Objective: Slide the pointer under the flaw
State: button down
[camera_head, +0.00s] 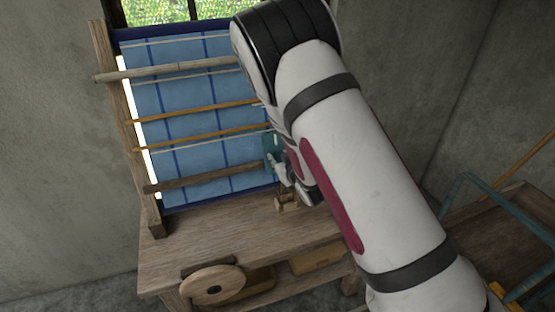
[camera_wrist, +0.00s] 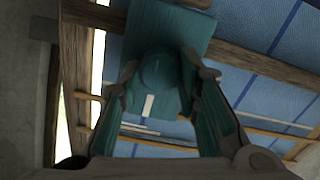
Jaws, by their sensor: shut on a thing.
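The pointer looks to be the teal block with a round knob and a pale stripe (camera_wrist: 155,68) in the wrist view. It sits across a wooden bar of the loom. My gripper (camera_wrist: 163,75) has its two fingers on either side of the knob, shut on it. In the head view the teal block (camera_head: 271,146) shows at the right end of the lower wooden bar (camera_head: 205,181), with my gripper (camera_head: 284,172) against it. My arm hides the right side of the blue cloth (camera_head: 190,130). I cannot make out a flaw in the visible cloth.
The loom's left wooden post (camera_head: 125,130) stands on a wooden bench (camera_head: 215,237). Several thin rods cross the cloth above the lower bar. A round wooden disc (camera_head: 212,285) is on the bench front. A teal metal frame (camera_head: 500,200) stands at the right.

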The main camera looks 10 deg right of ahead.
jog(key=c, duration=1.2)
grip_release()
jog(key=shift+w, duration=0.1)
jog(key=v, duration=1.2)
